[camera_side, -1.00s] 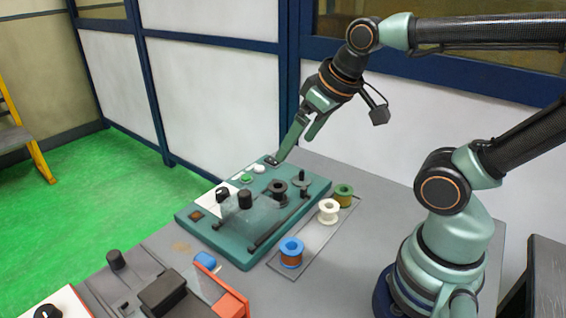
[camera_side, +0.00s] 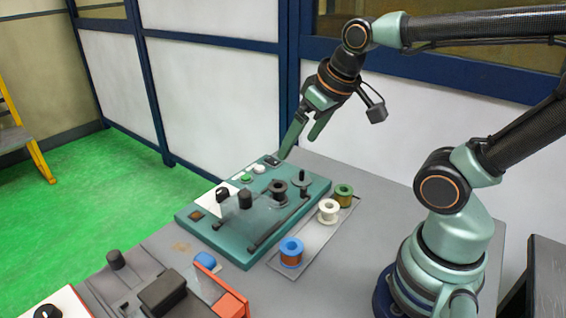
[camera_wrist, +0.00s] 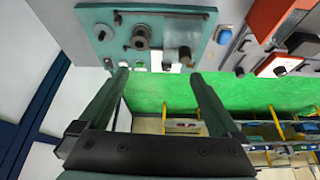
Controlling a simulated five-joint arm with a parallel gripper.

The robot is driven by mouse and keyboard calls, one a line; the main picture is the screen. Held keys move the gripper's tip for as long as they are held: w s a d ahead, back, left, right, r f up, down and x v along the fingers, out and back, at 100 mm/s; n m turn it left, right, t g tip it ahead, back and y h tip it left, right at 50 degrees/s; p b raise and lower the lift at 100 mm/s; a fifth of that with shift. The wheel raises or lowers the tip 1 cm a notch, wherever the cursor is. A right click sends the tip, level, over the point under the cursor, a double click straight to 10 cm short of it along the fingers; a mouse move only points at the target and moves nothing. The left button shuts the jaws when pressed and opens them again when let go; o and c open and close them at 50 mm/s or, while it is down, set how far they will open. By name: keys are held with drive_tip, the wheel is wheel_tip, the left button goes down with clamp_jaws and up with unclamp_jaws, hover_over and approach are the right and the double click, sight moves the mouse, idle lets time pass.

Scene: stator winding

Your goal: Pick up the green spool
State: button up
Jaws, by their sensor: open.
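The green spool (camera_side: 343,194) stands upright on a flat tray (camera_side: 303,245) at the tray's far end, beside the winding machine (camera_side: 237,243). A white spool (camera_side: 328,211) and a blue spool (camera_side: 291,252) stand in the same row. My gripper (camera_side: 297,145) is in the air above the far back corner of the winding machine, up and to the left of the green spool. In the wrist view my gripper (camera_wrist: 157,76) is open and empty, its two fingers wide apart. I cannot make out the green spool in the wrist view.
The winding machine carries a dark spool (camera_side: 279,192), knobs and a clear guard. In front are a blue part (camera_side: 205,260) and an orange-ended device (camera_side: 230,304). The grey table is free behind the spools. A yellow ladder (camera_side: 27,130) stands far left.

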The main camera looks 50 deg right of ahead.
drive_tip(key=d+f+m+g, duration=0.3)
drive_tip(key=d+f+m, duration=0.3)
drive_tip(key=d, duration=0.5)
drive_tip(key=m+g, duration=0.2)
drive_tip(key=m, duration=0.2)
hover_over(343, 196)
drive_tip(key=d, duration=0.2)
wheel_tip(343, 196, down, 5)
drive_tip(key=f, duration=0.8)
drive_tip(key=w+f, duration=0.1)
drive_tip(key=f, duration=0.3)
drive_tip(key=shift+d+f, duration=0.15)
drive_tip(key=shift+f, duration=0.05)
drive_tip(key=c, duration=1.5)
drive_tip(key=shift+o, duration=0.2)
drive_tip(key=shift+r, duration=0.1)
